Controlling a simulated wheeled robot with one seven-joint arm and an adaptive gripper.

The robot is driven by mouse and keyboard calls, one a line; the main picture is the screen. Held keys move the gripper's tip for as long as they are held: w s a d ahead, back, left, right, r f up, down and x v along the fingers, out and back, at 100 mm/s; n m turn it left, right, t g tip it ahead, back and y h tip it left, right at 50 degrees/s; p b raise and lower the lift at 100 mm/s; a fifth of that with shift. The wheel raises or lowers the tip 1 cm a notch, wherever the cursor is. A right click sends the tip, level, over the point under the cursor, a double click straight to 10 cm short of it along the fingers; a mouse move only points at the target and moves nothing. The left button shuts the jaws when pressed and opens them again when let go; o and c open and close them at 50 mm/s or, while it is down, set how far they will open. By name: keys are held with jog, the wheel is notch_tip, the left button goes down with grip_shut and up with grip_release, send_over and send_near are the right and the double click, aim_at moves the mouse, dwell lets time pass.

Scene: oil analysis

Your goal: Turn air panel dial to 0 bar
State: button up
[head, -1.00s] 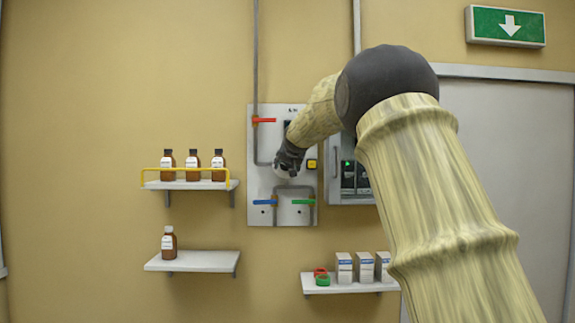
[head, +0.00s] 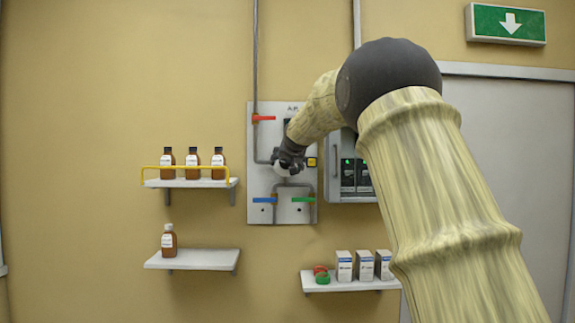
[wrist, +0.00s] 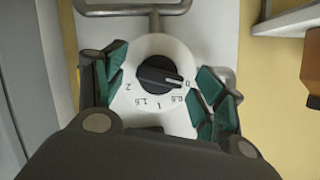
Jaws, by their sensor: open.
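The air panel (head: 261,135) is a pale plate on the wall. In the wrist view its dial (wrist: 158,75) is a black knob on a round white face marked 0, 0.5, 1, 1.5 and 2, seen upside down. The knob's white pointer line points right, at or very near the 0. My gripper (head: 289,164) is at the middle of the panel and hides the dial in the head view. In the wrist view its green-padded fingers stand open on both sides of the dial, apart from the knob.
On the panel are a red handle (head: 263,118), a blue handle (head: 264,200), a green handle (head: 303,199) and a yellow part (head: 311,162). A grey electrical box (head: 348,165) is close on the right. Shelves with bottles (head: 192,184) are on the left.

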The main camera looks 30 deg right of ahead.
jog(key=v, duration=1.1)
jog(key=shift+s, duration=0.15)
